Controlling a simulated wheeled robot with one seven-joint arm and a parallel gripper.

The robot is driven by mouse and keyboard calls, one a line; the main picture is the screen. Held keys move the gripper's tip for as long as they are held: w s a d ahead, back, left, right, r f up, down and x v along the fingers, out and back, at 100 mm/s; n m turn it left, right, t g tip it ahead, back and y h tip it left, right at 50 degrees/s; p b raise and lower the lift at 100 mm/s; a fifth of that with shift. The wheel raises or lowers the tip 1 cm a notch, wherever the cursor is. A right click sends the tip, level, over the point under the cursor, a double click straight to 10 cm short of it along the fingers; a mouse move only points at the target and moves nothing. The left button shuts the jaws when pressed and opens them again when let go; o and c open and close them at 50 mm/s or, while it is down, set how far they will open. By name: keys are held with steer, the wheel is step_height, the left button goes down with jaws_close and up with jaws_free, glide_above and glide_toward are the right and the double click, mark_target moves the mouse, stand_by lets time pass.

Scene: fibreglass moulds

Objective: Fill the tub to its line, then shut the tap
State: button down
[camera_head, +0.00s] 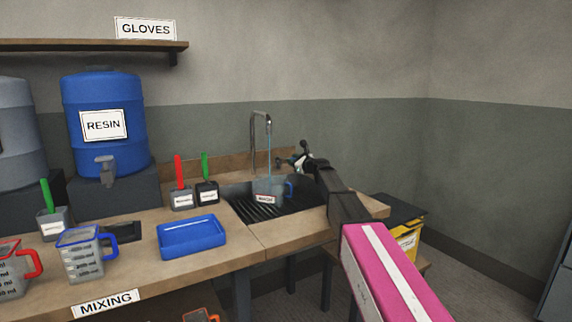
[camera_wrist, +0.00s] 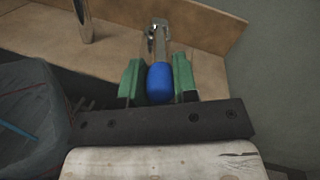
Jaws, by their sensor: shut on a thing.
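The tub (camera_head: 265,186) is a clear vessel with a white label and a blue handle, standing in the dark sink. A thin stream of water (camera_head: 269,150) falls from the bent metal tap spout (camera_head: 254,135) into the tub. The water level against the line is not clear. My gripper (camera_head: 299,160) is beside the sink, right of the spout. In the wrist view its green fingers (camera_wrist: 159,84) are shut on the blue-ended tap handle (camera_wrist: 160,84).
A blue tray (camera_head: 192,252), measuring jugs (camera_head: 84,252) and small pots with brushes (camera_head: 181,198) stand on the bench left of the sink. A blue resin drum (camera_head: 103,150) stands behind them. A yellow bin (camera_head: 408,242) is right of the bench. A wooden backsplash (camera_wrist: 215,35) rises behind the tap.

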steer(key=w+n+g+y, duration=0.1)
steer(key=w+d+n+g+y, duration=0.1)
steer(key=g, duration=0.1)
steer(key=shift+d+n+g+y, duration=0.3)
steer(key=c, duration=0.9)
jaws_free()
steer(key=v, duration=1)
steer(key=shift+s+d, duration=0.25)
steer(key=shift+d, duration=0.05)
